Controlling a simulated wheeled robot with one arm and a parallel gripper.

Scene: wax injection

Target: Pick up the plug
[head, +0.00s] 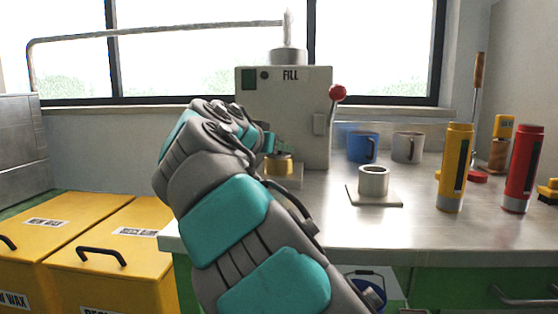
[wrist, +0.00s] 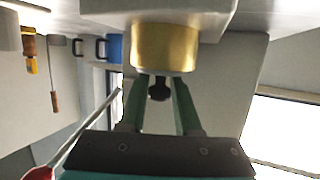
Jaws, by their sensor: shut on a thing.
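In the wrist view, which is upside down, a brass cylinder (wrist: 165,47) has a dark knob (wrist: 159,89) on its top; I take this knob for the plug. The two green fingers of my gripper (wrist: 161,80) stand on either side of the knob, shut on it, with the tips close to the cylinder's top. In the head view the brass cylinder (head: 279,166) sits on a grey base at the foot of the FILL machine. My gripper (head: 270,145) is partly hidden behind my arm, and the plug cannot be made out there.
The FILL machine (head: 292,110), with a red-knobbed lever (head: 337,93), stands right behind. A metal cup on a plate (head: 373,181), mugs (head: 408,147), and yellow (head: 455,168) and red (head: 522,168) cylinders stand right. Yellow wax bins (head: 112,250) are left. The bench front is clear.

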